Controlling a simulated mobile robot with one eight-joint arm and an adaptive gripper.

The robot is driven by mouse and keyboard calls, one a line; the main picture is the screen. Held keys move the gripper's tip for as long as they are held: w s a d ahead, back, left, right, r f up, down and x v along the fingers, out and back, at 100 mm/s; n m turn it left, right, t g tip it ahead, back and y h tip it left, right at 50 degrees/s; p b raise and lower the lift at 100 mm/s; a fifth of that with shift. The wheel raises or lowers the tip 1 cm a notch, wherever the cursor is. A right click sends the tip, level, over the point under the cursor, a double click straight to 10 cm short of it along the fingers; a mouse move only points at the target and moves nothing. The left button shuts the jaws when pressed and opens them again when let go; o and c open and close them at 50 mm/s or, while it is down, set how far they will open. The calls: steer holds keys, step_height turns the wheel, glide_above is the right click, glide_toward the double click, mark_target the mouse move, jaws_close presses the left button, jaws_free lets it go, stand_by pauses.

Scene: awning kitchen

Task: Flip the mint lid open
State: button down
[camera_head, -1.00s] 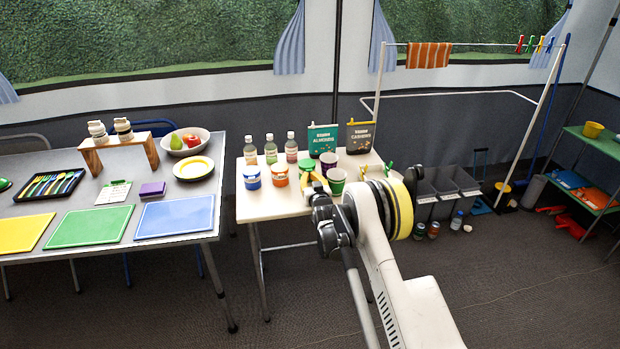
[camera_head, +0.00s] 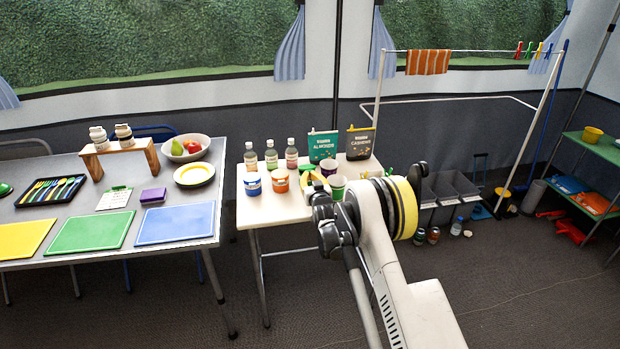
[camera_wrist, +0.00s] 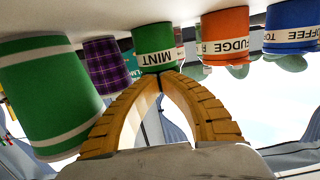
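The green mint tub (camera_wrist: 155,42) shows in the wrist view, which is upside down, with its MINT label inverted. It stands on the white table between a purple plaid cup and the orange fudge tub. My gripper (camera_wrist: 163,74) has its two yellow fingers curved together, tips meeting at the lid end of the mint tub. The tips overlap the tub's edge in the picture; I cannot tell whether they touch it. In the head view my gripper (camera_head: 313,180) and arm largely hide the mint tub.
On the white table (camera_head: 262,210) are the fudge tub (camera_head: 280,181), the toffee tub (camera_head: 252,183), the plaid cup (camera_wrist: 106,64) and a green striped cup (camera_wrist: 48,95). Bottles (camera_head: 271,155) and bags (camera_head: 322,146) stand behind. A grey table (camera_head: 40,205) is at left.

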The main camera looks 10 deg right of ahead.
mark_target(308, 168)
steer(key=shift+w+r, duration=0.55)
steer(key=shift+w, duration=0.2)
steer(key=shift+w+r, duration=0.55)
steer(key=shift+w, duration=0.2)
steer(key=shift+w, duration=0.15)
steer(key=shift+w+r+b, duration=0.2)
steer(key=shift+w+r, duration=0.1)
steer(key=shift+w, duration=0.55)
steer(key=shift+w+r+b, duration=0.2)
steer(key=shift+w+r, duration=0.1)
steer(key=shift+w, duration=0.5)
steer(key=shift+s+r, duration=0.1)
steer(key=shift+s, duration=0.05)
steer(key=s+r+p, duration=0.1)
steer(key=s+r, duration=0.1)
steer(key=s, duration=0.4)
steer(key=shift+s+r, duration=0.35)
steer(key=shift+r, duration=0.05)
